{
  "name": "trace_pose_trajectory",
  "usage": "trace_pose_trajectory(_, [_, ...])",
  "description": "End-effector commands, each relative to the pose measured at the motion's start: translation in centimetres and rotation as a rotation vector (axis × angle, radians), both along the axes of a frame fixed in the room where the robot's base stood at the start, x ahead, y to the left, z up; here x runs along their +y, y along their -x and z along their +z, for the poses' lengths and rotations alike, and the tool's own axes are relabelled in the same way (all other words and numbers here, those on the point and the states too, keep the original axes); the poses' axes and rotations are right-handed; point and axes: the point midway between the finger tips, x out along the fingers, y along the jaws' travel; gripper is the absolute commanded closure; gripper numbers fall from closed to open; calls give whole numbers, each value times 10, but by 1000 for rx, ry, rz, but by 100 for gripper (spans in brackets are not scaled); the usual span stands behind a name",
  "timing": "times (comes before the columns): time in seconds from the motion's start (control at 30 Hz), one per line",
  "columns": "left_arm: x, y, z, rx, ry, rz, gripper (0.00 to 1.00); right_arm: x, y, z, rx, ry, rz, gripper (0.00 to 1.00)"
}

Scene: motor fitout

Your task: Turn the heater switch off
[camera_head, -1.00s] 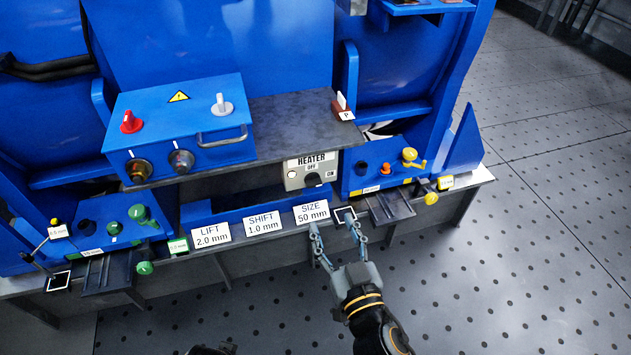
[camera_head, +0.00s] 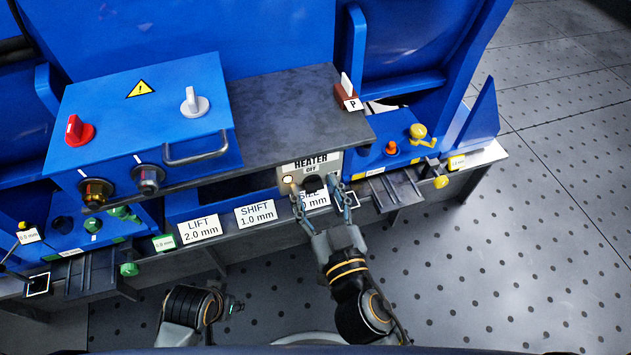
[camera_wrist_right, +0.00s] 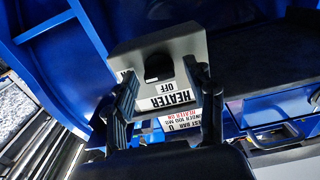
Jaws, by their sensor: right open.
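The heater switch is a black knob (camera_head: 314,184) on a pale grey box labelled HEATER (camera_head: 287,168), under the front edge of a dark shelf. OFF is printed above the knob, and a pale round lamp (camera_head: 288,179) sits to its left. My right gripper (camera_head: 316,193) is open in front of the box, its fingers at either side of the knob. In the right wrist view the knob (camera_wrist_right: 158,66) shows beyond the open fingers (camera_wrist_right: 162,77); contact is not clear.
The dark shelf (camera_head: 290,115) overhangs the heater box. A blue control box (camera_head: 140,125) with red and white switches stands left. White LIFT (camera_head: 199,229) and SHIFT (camera_head: 256,214) labels line the front edge. Yellow and orange controls (camera_head: 418,132) are right. Open floor lies in front.

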Motion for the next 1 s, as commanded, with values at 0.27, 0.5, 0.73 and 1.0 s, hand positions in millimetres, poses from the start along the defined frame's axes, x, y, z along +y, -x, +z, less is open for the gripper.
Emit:
trace_pose_trajectory(0.27, [0,0,0,1,0,0,60,0,0,0,0,0,0,60])
trace_pose_trajectory(0.5, [0,0,0,0,0,0,60,0,0,0,0,0,0,100])
trace_pose_trajectory(0.73, [0,0,0,-1,0,0,60,0,0,0,-7,19,0,100])
trace_pose_trajectory(1.0, [0,0,-4,-4,2,0,60,1,0,1,-48,145,-1,100])
